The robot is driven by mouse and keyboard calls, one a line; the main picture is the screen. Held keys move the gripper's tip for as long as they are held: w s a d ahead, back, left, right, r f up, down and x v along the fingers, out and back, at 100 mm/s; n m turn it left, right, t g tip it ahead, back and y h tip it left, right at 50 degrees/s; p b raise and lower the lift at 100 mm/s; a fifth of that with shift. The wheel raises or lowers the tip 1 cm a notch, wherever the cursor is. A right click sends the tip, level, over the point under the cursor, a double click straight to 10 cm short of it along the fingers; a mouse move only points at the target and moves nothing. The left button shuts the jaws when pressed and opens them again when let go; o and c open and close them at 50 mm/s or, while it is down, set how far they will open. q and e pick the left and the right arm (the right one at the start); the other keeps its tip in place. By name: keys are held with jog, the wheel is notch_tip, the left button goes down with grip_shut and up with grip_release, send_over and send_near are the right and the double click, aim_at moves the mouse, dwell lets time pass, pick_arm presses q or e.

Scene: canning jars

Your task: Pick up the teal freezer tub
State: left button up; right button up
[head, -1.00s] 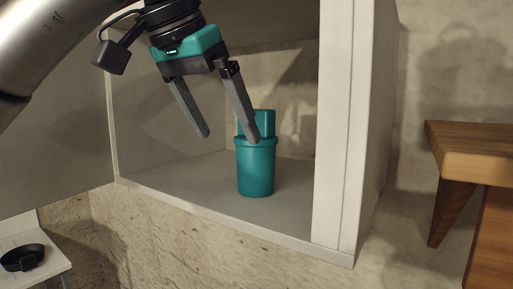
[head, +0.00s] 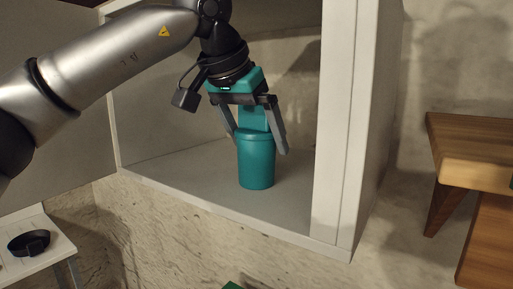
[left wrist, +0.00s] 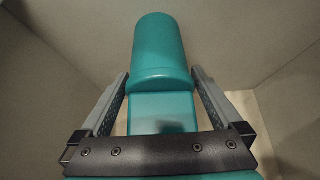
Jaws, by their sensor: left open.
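The teal freezer tub (head: 256,162) stands upright on the floor of a white open cabinet. My left gripper (head: 258,144) is open and reaches down from above, with one finger on each side of the tub's upper part. In the left wrist view the tub (left wrist: 159,55) lies between the two open fingers (left wrist: 160,88), with its body extending beyond the fingertips. I cannot tell whether either finger touches it. My right gripper is not in view.
The cabinet's right side wall (head: 338,130) stands close to the right of the gripper. The cabinet floor (head: 200,170) is bare around the tub. A wooden shelf (head: 470,150) is at the far right. A black round object (head: 29,242) sits on a white surface at lower left.

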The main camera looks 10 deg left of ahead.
pick_arm(q)
jog(key=c, duration=1.1)
jog(key=shift+r, duration=0.2)
